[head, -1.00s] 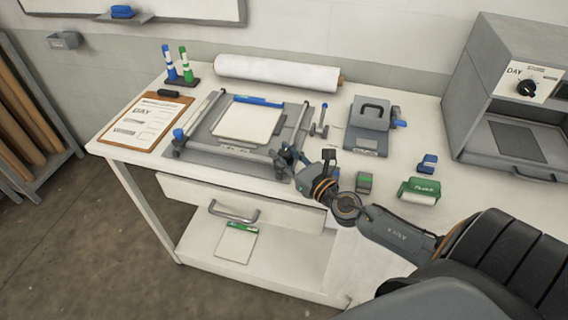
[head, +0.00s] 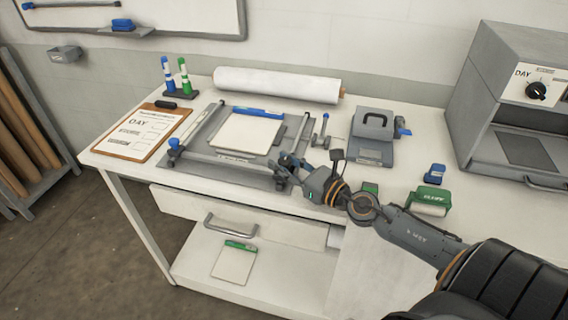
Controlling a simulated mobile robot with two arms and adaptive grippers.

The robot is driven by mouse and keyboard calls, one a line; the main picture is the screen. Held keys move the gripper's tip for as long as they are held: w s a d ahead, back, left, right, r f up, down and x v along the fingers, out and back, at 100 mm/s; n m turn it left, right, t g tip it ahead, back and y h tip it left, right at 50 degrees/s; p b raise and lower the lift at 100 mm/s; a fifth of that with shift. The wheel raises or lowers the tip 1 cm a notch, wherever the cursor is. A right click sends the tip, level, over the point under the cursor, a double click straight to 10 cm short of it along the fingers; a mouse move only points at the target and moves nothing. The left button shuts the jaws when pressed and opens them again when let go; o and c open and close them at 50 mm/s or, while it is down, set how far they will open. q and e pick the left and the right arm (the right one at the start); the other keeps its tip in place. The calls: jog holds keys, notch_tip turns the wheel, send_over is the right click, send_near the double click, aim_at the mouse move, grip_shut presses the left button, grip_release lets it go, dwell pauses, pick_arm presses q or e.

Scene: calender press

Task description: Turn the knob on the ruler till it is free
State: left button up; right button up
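The ruler (head: 225,160) is a grey bar lying across the front of a dark grey board (head: 205,171) on the white table. A blue knob (head: 174,144) stands upright at its left end. My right gripper (head: 285,170) is at the ruler's right end, pointing left and close above the board's front right corner. Its dark fingers cover that end, so I cannot see whether they are open, shut or touching a knob there. My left gripper is not in view.
A white pad (head: 242,134) with a blue strip lies on the board. A clipboard (head: 140,133) is on the left, a white roll (head: 275,84) behind. A grey device with a handle (head: 373,140), a blue block (head: 435,173) and a green stamp-like block (head: 430,198) stand on the right.

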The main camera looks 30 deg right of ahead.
jog(key=o, duration=0.3)
jog(key=v, duration=1.2)
jog(key=shift+s, duration=0.1)
dwell(0.4)
